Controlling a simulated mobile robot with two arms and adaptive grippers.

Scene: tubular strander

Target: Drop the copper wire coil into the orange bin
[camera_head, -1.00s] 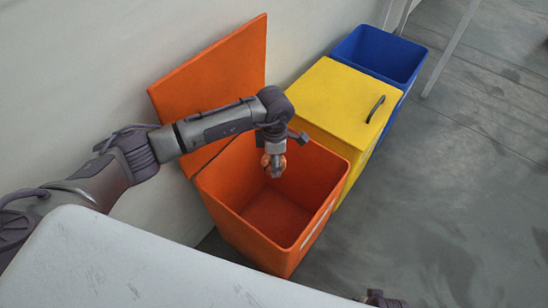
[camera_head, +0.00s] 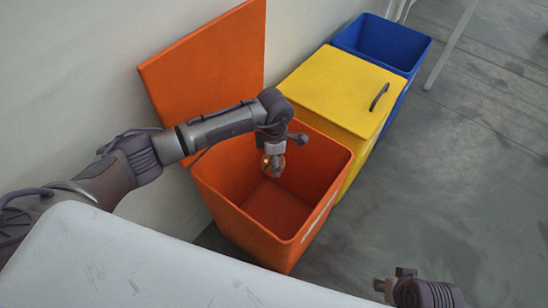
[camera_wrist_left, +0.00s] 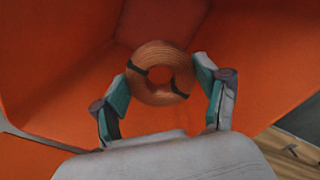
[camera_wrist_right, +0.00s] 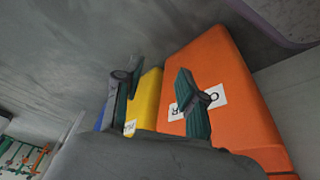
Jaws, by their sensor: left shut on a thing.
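The copper wire coil (camera_wrist_left: 165,54) is a ring with dark ties, held between the teal fingers of my left gripper (camera_wrist_left: 162,80). In the head view my left gripper (camera_head: 273,160) hangs down over the opening of the orange bin (camera_head: 232,218), with a small part of the coil showing. The bin's lid (camera_head: 208,75) stands open against the wall. The left wrist view shows the bin's orange inside walls (camera_wrist_left: 245,70) around the coil. My right gripper (camera_wrist_right: 158,85) is open and empty, its fingers apart; it also shows at the lower right of the head view (camera_head: 392,282).
A closed yellow bin (camera_head: 340,90) with a dark handle stands against the orange bin, and an open blue bin (camera_head: 385,42) stands beyond it. A white surface (camera_head: 130,260) lies in front. The grey floor (camera_head: 460,180) at right is clear.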

